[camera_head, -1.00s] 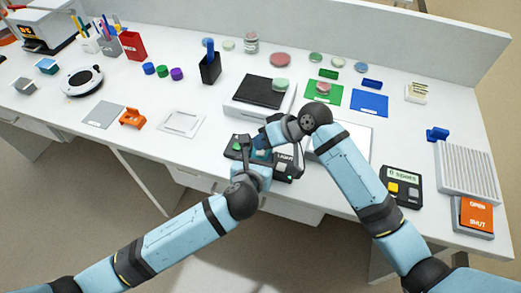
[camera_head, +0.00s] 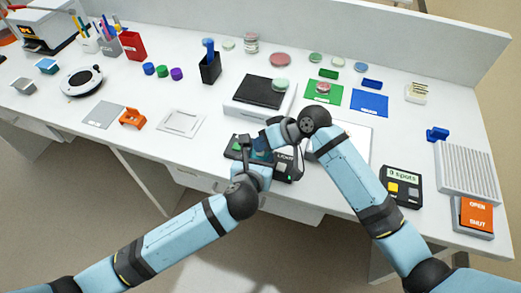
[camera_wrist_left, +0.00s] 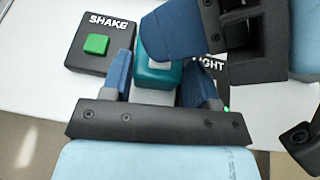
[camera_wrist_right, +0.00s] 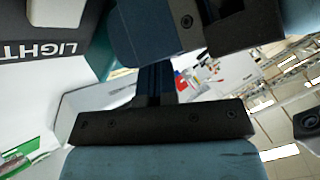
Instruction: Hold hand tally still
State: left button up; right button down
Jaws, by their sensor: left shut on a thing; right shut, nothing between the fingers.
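The hand tally is a teal body with a pale top (camera_wrist_left: 153,78), seen in the left wrist view. My left gripper (camera_wrist_left: 160,70) is shut around it, one blue finger on each side. In the head view my left gripper (camera_head: 258,158) is low over the dark boxes at the table's front edge, and the tally is mostly hidden by the arms. My right gripper (camera_head: 266,140) is shut and empty, just above the tally. Its blue fingertip covers part of the tally's top in the left wrist view; I cannot tell whether it touches.
A black SHAKE box (camera_wrist_left: 85,55) with a green button is beside the tally. A LIGHT box (camera_wrist_right: 48,45) is on the other side. A spots display (camera_head: 402,176) stands to the right. A black-topped block (camera_head: 262,92) stands behind.

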dwell(0.5)
jog(key=shift+r, duration=0.7)
jog(key=shift+r, duration=2.5)
dwell(0.5)
notch_tip(320, 180, up, 4)
jog(key=shift+f, duration=0.1)
dwell(0.3)
